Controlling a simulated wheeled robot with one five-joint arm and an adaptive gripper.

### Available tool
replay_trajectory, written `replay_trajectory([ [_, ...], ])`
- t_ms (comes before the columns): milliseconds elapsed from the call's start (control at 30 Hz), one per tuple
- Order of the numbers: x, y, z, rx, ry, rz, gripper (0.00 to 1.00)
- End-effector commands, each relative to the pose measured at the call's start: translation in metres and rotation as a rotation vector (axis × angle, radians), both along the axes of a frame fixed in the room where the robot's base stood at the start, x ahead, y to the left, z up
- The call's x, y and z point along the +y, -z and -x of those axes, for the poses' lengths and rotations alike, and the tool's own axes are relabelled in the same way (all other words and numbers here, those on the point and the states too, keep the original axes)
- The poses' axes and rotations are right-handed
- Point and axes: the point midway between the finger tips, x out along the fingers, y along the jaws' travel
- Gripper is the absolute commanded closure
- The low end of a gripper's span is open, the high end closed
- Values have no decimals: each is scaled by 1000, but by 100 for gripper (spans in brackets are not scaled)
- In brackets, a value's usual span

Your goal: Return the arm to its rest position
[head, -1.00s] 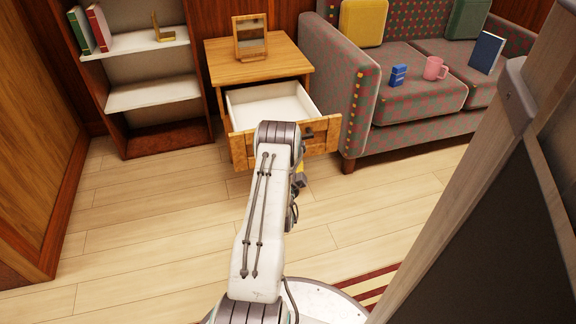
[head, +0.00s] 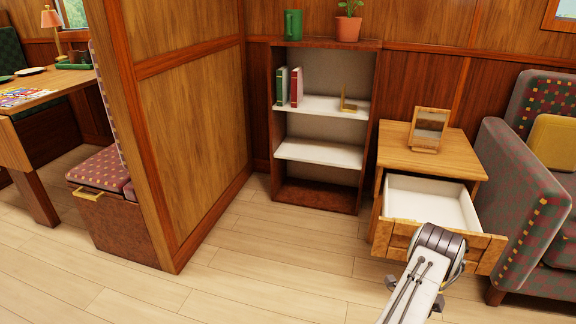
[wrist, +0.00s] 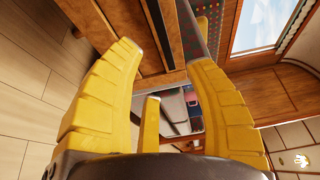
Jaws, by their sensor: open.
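My arm (head: 412,284) reaches up from the bottom edge at the right of the head view, its end in front of the small wooden cabinet's open drawer.
The cabinet (head: 395,162) has its pale, empty-looking drawer (head: 425,197) pulled out; a small framed mirror (head: 430,130) stands on top. A bookshelf (head: 320,195) and a wooden partition (head: 190,120) are to the left. A patterned sofa (head: 500,180) is at right. The floor (head: 250,280) in front is clear.

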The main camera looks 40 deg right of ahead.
Motion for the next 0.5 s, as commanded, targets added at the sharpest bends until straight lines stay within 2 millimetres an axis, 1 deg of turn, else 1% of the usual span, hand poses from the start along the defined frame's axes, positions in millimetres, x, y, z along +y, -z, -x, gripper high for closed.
replay_trajectory([
  [167, 0, 0, 0, 0, 0, 0, 51],
  [267, -1, -8, -6, 11, -10, -1, 51],
  [367, -2, -29, -24, 50, -43, -16, 51],
  [467, 1, -65, -58, 127, -106, -43, 51],
  [500, 4, -82, -74, 169, -139, -56, 51],
])
